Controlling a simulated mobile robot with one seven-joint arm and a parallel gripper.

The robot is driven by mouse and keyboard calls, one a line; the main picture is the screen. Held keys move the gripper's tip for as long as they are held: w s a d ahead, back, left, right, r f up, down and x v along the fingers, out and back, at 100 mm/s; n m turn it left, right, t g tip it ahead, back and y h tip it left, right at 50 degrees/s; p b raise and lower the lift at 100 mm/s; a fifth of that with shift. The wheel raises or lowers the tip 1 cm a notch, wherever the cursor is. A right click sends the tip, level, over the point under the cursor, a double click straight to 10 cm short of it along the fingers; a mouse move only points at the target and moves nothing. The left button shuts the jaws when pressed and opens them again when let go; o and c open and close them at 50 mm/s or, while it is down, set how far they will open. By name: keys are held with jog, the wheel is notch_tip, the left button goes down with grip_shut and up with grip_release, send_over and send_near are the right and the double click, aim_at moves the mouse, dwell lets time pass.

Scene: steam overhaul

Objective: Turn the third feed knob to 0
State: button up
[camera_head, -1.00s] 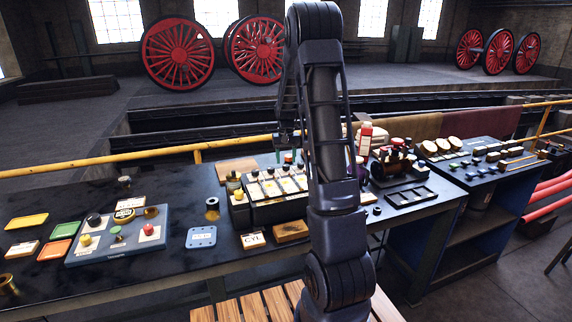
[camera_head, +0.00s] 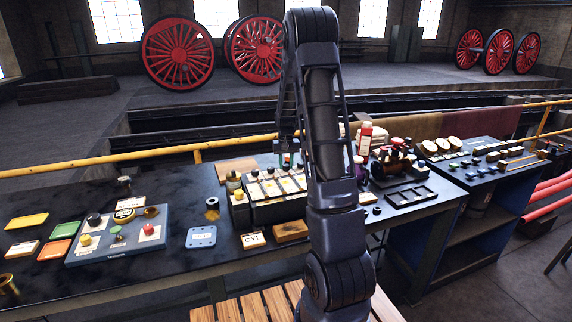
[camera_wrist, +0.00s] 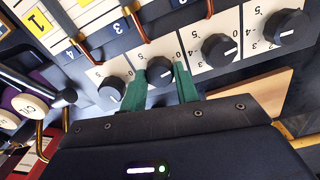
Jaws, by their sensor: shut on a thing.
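The lubricator box (camera_head: 275,212) stands on the dark bench, with a row of black feed knobs along its top back edge. In the wrist view, my gripper's two green fingers (camera_wrist: 160,85) are shut on the third feed knob (camera_wrist: 159,72), beside the printed 3, one finger on each side. A short white pointer mark shows on this knob, but its exact reading is unclear. The knob (camera_wrist: 111,92) beside the printed 4 is to its left; two more (camera_wrist: 219,50) are to its right. In the head view, my gripper (camera_head: 287,160) is at the box's back edge, partly hidden.
Thin copper pipes (camera_wrist: 133,25) run close above the knobs. A wooden board (camera_head: 238,170) lies behind the box at the left. A small engine model (camera_head: 392,168) and a red-and-white bottle (camera_head: 365,138) stand to the right. A yellow rail (camera_head: 150,155) runs behind the bench.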

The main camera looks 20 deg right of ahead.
aim_at(286, 165)
jog(key=shift+m, duration=0.6)
jog(key=o, duration=1)
jog(key=shift+c, duration=0.2)
notch_tip(286, 165, up, 11)
jog(key=shift+f, duration=0.1)
